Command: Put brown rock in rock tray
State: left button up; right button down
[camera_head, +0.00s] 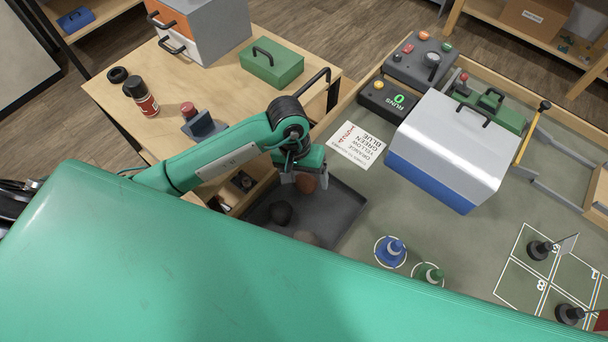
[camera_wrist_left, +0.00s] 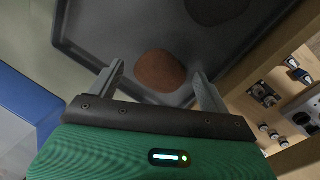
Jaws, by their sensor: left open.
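The reddish-brown rock (camera_head: 306,184) shows beside the fingers of my left gripper (camera_head: 308,178) in the head view, near the far edge of the dark grey rock tray (camera_head: 343,208). In the left wrist view the brown rock (camera_wrist_left: 160,71) lies against the tray floor (camera_wrist_left: 110,38), in the space between the two open fingertips (camera_wrist_left: 157,72). Gaps show on both sides of it, so the gripper is not closed on it. A black rock (camera_head: 281,212) and a partly hidden grey-brown rock (camera_head: 306,237) lie in the tray. My right gripper is not in view.
A printed card (camera_head: 357,144) lies beyond the tray. A silver-and-blue box (camera_head: 447,150) stands to its right. A wooden compartment (camera_head: 243,181) with small parts borders the tray's left. My green body covers the foreground.

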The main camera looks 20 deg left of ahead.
pick_arm(q)
jog(key=shift+r, duration=0.25)
jog(key=shift+v, duration=1.2)
jog(key=b+v, duration=0.1)
jog(key=v, duration=0.8)
jog(key=shift+r+b, duration=0.15)
jog(key=shift+b, duration=0.25)
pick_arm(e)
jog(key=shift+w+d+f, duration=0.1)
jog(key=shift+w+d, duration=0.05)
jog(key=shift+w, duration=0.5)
pick_arm(q)
jog(key=shift+a, duration=0.1)
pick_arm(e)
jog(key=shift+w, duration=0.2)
